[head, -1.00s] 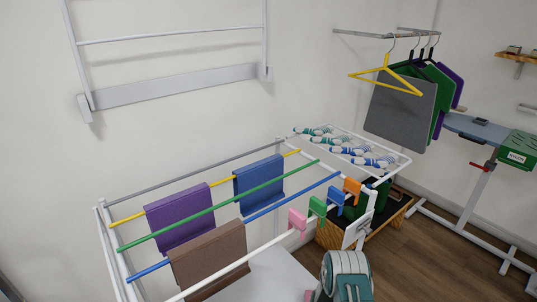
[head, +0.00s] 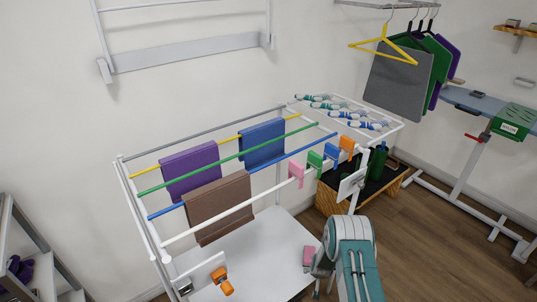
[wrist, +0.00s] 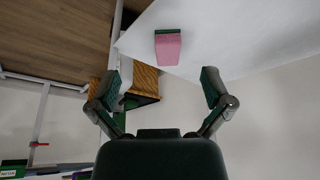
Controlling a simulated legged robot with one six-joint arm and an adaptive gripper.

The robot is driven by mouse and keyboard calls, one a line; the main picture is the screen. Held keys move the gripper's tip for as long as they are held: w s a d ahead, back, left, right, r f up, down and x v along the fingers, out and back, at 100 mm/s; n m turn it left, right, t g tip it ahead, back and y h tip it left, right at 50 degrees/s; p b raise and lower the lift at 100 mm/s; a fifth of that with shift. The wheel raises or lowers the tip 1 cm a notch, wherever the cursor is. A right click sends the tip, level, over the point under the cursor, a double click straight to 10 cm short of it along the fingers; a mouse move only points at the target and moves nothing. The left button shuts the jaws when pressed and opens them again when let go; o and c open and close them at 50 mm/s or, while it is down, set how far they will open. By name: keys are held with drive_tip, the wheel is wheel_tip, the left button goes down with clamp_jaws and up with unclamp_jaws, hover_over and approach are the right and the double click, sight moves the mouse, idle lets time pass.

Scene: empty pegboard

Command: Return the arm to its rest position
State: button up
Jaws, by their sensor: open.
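My arm (head: 353,262), white and teal, is folded low at the bottom right of the head view, beside the drying rack. My gripper shows in the wrist view (wrist: 160,86) with its two dark fingers spread wide and nothing between them. In the head view the gripper is mostly hidden by the arm. A pink block with a dark green end (wrist: 168,47) lies on the rack's white lower shelf beyond the fingertips, apart from them. The block also shows in the head view (head: 309,256), close to the left of my arm.
The drying rack (head: 210,229) holds purple, blue and brown cloths and several coloured clips. An orange item (head: 222,281) is at its lower front. A wooden crate (head: 333,204) stands behind my arm. Hangers (head: 388,45) and a blue-topped table (head: 467,101) are at right.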

drive_tip(key=w+a+r, duration=0.1)
drive_tip(key=w+r, duration=0.1)
drive_tip(key=r, duration=0.9)
drive_tip(key=w+a+r, duration=0.1)
drive_tip(key=r, duration=1.1)
drive_tip(key=s+r+n, duration=0.1)
drive_tip(key=s+r, duration=0.2)
drive_tip(key=r, duration=0.6)
drive_tip(key=s+r, duration=0.2)
drive_tip(key=r, duration=0.6)
drive_tip(key=s+a+r, duration=0.2)
drive_tip(key=s+r, duration=1.3)
drive_tip(key=s, duration=0.1)
drive_tip(key=s+r, duration=0.1)
drive_tip(key=s, duration=0.7)
drive_tip(key=s+r+t, duration=0.1)
drive_tip(key=s+r, duration=0.1)
drive_tip(key=s, duration=0.7)
drive_tip(key=shift+d+r+n, duration=0.15)
drive_tip(key=shift+r+n, duration=0.15)
